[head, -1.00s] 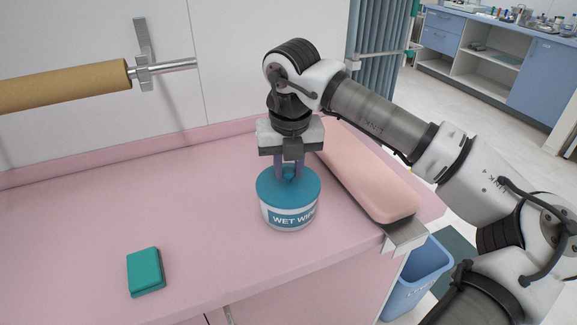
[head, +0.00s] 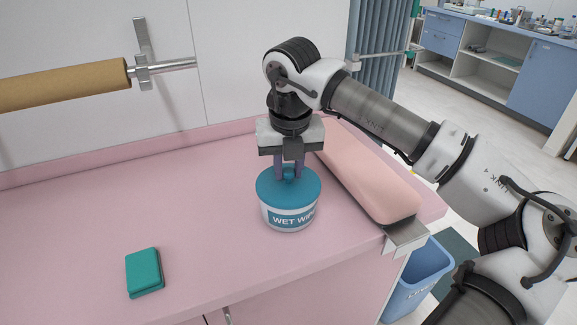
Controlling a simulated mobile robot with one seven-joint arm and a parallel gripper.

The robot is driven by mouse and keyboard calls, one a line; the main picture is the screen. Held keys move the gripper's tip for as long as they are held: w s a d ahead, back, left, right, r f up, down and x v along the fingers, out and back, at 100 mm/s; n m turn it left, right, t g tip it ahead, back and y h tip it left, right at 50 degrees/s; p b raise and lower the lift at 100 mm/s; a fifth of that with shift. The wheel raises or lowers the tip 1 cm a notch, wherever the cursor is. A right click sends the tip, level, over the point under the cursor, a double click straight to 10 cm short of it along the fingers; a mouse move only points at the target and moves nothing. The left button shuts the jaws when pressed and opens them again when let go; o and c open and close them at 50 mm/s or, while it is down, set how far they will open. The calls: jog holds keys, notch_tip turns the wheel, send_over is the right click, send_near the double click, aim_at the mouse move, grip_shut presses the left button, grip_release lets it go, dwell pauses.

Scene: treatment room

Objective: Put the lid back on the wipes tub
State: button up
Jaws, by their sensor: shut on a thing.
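The wipes tub (head: 290,217) stands upright on the pink counter, white with a blue "WET WIPES" label partly turned out of view. The round teal lid (head: 272,187) lies level over the tub's top, and I see no gap between lid and rim from here. My gripper (head: 289,175) points straight down above the lid's middle. Its two fingers are shut on the small knob of the lid, which is partly hidden between them.
A teal block (head: 144,271) lies at the front left of the pink counter (head: 120,215). A pink padded cushion (head: 370,178) lies right of the tub, close to it. A paper roll (head: 65,86) hangs on the wall. A blue bin (head: 418,275) stands below the counter's right edge.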

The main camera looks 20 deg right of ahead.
jog(key=o, duration=1.5)
jog(key=shift+r, duration=0.1)
jog(key=shift+r+p, duration=1.85)
jog(key=shift+r, duration=1.6)
jog(key=shift+c, duration=0.3)
grip_shut()
